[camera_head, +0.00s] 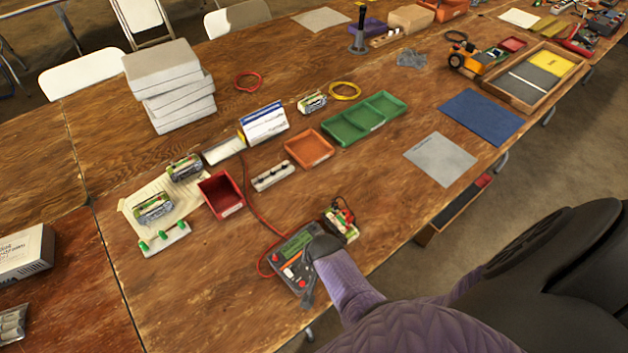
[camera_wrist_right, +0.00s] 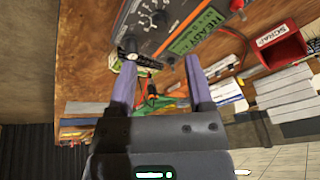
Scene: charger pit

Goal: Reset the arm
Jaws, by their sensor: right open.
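A battery pack (camera_head: 343,224) with red and black leads sits just beyond the gripper and partly shows between the fingers in the right wrist view. My left gripper is not in view.
A red scrap bin (camera_head: 218,194), an orange tray (camera_head: 309,149) and a green tray (camera_head: 364,119) stand beyond the tester. Stacked grey boxes (camera_head: 170,84) are at back left. A cream mat (camera_head: 129,208) holds battery packs. Bare wood lies left of the tester.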

